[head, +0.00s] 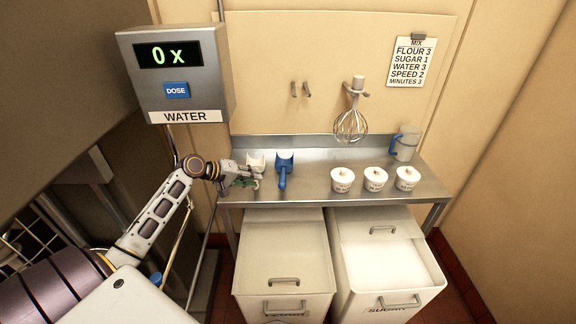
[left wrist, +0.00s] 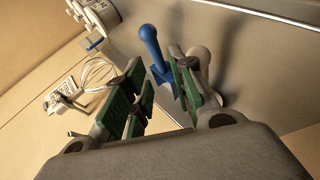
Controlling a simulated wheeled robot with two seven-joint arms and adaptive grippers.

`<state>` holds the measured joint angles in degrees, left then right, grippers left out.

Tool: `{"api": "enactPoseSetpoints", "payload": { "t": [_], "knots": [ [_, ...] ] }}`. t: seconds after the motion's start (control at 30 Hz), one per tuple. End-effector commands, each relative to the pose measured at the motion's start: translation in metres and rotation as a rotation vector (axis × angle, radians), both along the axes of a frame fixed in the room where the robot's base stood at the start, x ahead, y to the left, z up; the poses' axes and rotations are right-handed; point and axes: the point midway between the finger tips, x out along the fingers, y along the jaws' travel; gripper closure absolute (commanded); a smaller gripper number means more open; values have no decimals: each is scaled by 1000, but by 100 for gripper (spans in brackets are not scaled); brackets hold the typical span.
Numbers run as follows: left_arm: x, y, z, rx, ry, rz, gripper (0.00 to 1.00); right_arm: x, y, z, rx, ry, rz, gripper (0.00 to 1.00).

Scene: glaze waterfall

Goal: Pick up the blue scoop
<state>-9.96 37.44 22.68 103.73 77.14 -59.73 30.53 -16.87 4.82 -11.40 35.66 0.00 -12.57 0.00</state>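The blue scoop (head: 284,163) lies on the steel shelf, its handle pointing toward the front edge. In the left wrist view the blue scoop (left wrist: 150,42) shows beyond my fingers, its body partly hidden behind the right-hand finger. A white scoop (head: 256,161) lies just left of it, beside my gripper. In the left wrist view the white scoop (left wrist: 201,58) is partly hidden behind the same finger. My left gripper (head: 250,177) is over the left end of the shelf, left of the blue scoop. Its green-padded fingers are apart with nothing held between them. My right gripper is not in view.
Three white tubs (head: 375,178) and a grey jug with a blue handle (head: 405,144) stand right on the steel shelf (head: 312,184). A whisk (head: 351,122) hangs above. The water dispenser (head: 176,75) is upper left.

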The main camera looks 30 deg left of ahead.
Motion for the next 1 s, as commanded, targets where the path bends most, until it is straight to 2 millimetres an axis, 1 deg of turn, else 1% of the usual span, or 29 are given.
{"api": "enactPoseSetpoints", "payload": {
  "t": [0.03, 0.13, 0.33, 0.57, 0.77, 1.0],
  "knots": [
    [2, 4, 4, -8, -4, 8, 75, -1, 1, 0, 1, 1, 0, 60],
    [4, 8, 8, -22, -10, 19, 75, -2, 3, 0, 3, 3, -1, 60],
    [4, 8, 9, -25, -12, 20, 75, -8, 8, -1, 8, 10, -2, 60],
    [5, 7, 8, -24, -13, 19, 75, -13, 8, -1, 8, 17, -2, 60],
    [14, 3, 2, -24, -13, 19, 75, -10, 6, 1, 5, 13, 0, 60],
    [32, -7, -10, -25, -14, 19, 75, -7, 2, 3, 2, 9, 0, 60]
  ]
}}
